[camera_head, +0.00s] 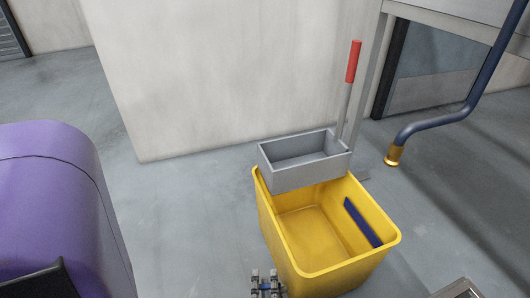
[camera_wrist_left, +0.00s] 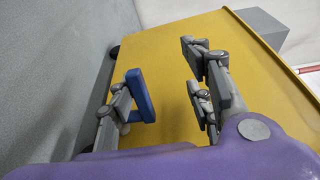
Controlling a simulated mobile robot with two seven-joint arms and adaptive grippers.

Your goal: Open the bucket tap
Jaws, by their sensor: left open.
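The yellow bucket (camera_head: 318,269) stands on the floor in the head view, and its outer wall (camera_wrist_left: 165,45) fills much of the left wrist view. A blue piece shaped like a bracket, seemingly the tap handle (camera_wrist_left: 141,97), stands out from that wall. My left gripper (camera_head: 266,284) shows at the bottom of the head view, in front of the bucket's near side. In the left wrist view the gripper (camera_wrist_left: 163,83) is open, its fingers apart, with the blue piece between them, close to the left finger. I cannot tell whether they touch. My right gripper is not in view.
A grey wringer box (camera_head: 305,178) with a red handle (camera_head: 353,62) sits at the bucket's back rim. A blue strip (camera_head: 363,222) is on the bucket's inner wall. A dark pipe with a brass end (camera_head: 394,156) hangs at right. Floor left of the bucket is clear.

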